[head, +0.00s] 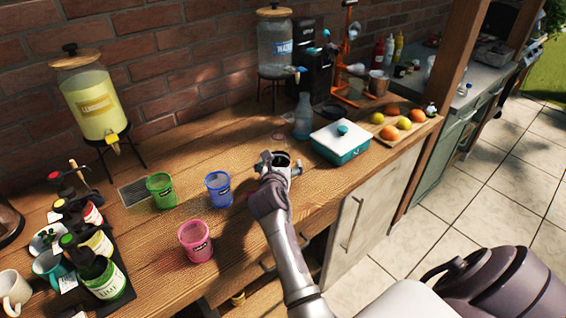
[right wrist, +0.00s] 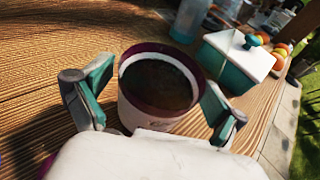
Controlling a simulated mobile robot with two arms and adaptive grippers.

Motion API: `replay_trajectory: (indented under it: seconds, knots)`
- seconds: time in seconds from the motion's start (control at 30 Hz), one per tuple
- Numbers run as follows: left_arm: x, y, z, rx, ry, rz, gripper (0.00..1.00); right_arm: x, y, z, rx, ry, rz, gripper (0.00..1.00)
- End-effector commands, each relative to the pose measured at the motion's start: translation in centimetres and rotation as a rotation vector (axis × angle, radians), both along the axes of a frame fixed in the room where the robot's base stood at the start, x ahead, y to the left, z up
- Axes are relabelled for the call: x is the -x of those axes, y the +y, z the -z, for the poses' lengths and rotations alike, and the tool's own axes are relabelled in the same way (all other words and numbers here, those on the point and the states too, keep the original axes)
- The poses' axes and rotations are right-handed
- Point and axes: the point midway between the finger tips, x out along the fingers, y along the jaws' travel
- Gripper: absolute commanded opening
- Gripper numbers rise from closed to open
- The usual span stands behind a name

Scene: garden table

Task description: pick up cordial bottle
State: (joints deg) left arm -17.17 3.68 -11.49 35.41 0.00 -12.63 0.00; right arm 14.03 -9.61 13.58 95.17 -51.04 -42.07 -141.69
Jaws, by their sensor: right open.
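Several dark cordial bottles stand in a row on a black tray at the left of the table in the head view. The front one (head: 97,270) has a green cap and a lime label, one behind it (head: 92,238) has a yellowish label, and one farther back (head: 91,212) has a red label. My right gripper (head: 279,166) is far to their right. Its open fingers stand on either side of a cup with a maroon rim and dark inside (right wrist: 158,85). I cannot tell whether they touch it. My left gripper is not in view.
Green (head: 161,190), blue (head: 219,188) and pink (head: 196,241) cups stand between the bottles and my right gripper. A teal box with a white lid (head: 340,143), a pale blue bottle (head: 303,118) and a fruit board are beyond the gripper. Mugs (head: 14,288) sit front left.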

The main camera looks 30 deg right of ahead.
Motion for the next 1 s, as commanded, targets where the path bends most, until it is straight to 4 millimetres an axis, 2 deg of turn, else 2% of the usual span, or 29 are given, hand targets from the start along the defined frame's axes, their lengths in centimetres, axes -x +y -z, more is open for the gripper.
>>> replay_trajectory:
  seconds: [0.1, 0.23, 0.43, 0.53, 0.77, 1.0]
  knots:
    - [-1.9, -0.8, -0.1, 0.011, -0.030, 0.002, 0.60, 0.0, 0.1, 0.0, -0.002, 0.000, -0.001, 0.96]
    - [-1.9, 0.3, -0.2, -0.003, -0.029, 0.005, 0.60, 0.0, 0.1, -0.1, 0.000, 0.000, -0.001, 0.96]
    - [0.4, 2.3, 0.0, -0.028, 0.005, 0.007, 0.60, 0.0, 0.1, 0.0, 0.000, 0.000, 0.000, 0.62]
    - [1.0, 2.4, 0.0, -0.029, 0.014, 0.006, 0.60, 0.0, 0.1, 0.0, 0.000, 0.000, -0.001, 0.46]
    - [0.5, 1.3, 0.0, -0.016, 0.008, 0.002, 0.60, 0.0, 0.1, 0.0, -0.001, 0.001, 0.000, 0.07]
    - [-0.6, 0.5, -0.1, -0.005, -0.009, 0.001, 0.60, 0.0, 0.0, -0.2, 0.001, -0.003, -0.001, 0.07]
